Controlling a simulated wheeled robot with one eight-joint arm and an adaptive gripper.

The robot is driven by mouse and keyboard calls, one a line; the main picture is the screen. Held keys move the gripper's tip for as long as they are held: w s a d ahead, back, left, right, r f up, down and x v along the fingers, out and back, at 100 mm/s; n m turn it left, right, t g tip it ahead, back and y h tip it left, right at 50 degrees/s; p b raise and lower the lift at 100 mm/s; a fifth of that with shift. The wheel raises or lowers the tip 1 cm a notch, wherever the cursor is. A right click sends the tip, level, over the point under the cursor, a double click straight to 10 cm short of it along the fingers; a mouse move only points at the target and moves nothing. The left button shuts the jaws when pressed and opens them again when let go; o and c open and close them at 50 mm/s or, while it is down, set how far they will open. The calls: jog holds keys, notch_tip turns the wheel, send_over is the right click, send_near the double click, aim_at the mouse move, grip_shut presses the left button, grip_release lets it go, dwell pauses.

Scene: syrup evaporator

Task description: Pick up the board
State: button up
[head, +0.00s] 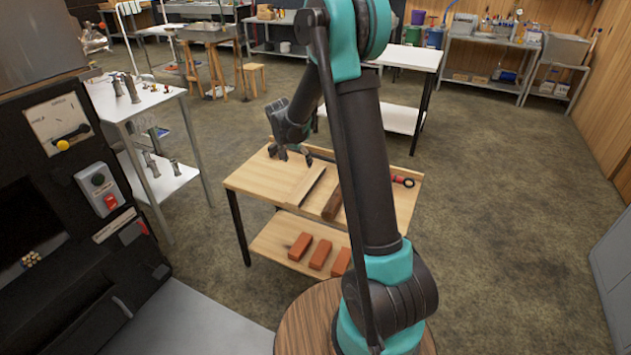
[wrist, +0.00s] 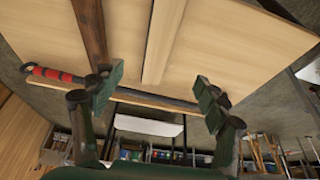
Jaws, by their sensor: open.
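A narrow light wood board (head: 306,186) lies on the wooden workbench top (head: 251,180). It also shows in the wrist view as a pale strip (wrist: 163,42) running up from between my fingers. A dark brown wooden bar (head: 333,203) lies to its right in the head view, and to its left in the wrist view (wrist: 90,28). My gripper (head: 291,154) is open and empty over the bench's far edge, near the board's far end. In the wrist view the fingers (wrist: 162,92) are spread on either side of the board's end; contact is not visible.
A dark rod with a red handle (head: 402,181) lies along the bench's far edge, crossing between my fingers in the wrist view. Orange bricks (head: 320,254) sit on the lower shelf. A white table with metal parts (head: 186,88) stands left, a dark machine (head: 75,190) nearer.

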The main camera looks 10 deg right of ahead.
send_over(306, 184)
jog(key=s+a, duration=0.1)
jog(key=s, duration=0.1)
jog(key=f, duration=1)
jog(key=shift+w+a+f, duration=0.1)
jog(key=shift+a+f, duration=0.1)
jog(key=shift+f, duration=0.1)
jog(key=shift+x, duration=2.9)
jog(key=c, duration=1.5)
